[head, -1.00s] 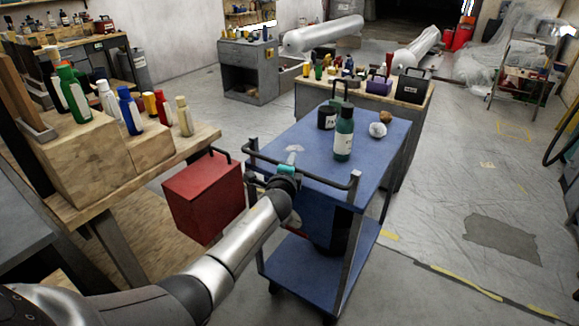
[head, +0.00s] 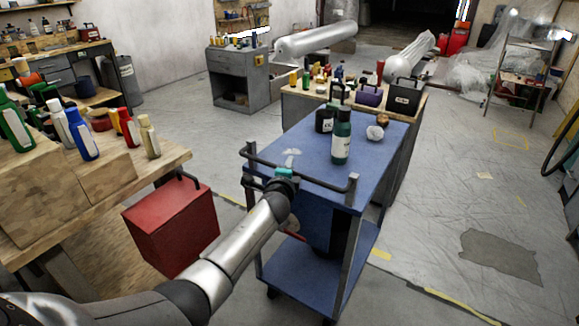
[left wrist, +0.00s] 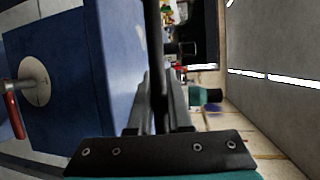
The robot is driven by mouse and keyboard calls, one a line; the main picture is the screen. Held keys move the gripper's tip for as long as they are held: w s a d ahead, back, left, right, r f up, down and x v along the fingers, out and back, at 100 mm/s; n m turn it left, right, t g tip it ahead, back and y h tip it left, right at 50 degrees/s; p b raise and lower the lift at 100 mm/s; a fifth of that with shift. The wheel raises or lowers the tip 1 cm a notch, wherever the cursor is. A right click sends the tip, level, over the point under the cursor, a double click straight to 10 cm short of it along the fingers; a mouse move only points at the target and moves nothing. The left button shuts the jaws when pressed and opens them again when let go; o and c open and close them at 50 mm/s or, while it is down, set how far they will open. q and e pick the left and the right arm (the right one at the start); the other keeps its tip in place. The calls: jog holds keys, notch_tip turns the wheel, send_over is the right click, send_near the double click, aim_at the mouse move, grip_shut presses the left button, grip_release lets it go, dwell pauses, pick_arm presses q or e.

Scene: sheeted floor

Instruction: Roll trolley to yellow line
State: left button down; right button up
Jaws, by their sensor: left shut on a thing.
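The blue trolley (head: 372,160) stands in the middle of the head view, with a top and a lower shelf and a dark push handle (head: 322,184) at its near end. My left gripper (head: 285,174) is shut on this handle; in the left wrist view its fingers (left wrist: 158,105) close around the dark bar. A green bottle (head: 341,140), a dark container (head: 325,119), a whitish lump (head: 375,133) and a brown item (head: 383,120) are on the top. A worn yellow line (head: 455,303) lies on the floor to the trolley's right. My right gripper is out of view.
A wooden bench (head: 175,158) with bottles and a red box (head: 172,225) are close on the left. A loaded workbench (head: 295,103) stands close behind the trolley. Open floor (head: 450,190) lies to the right, with a dark patch (head: 500,256).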

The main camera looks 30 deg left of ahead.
pick_arm(q)
jog(key=shift+w, duration=0.1)
dwell(0.3)
jog(key=c, duration=0.8)
grip_release()
jog(key=shift+c, duration=0.2)
jog(key=p+v, duration=0.4)
jog(key=v, duration=1.1)
jog(key=shift+p, duration=0.3)
jog(key=shift+d, duration=0.1)
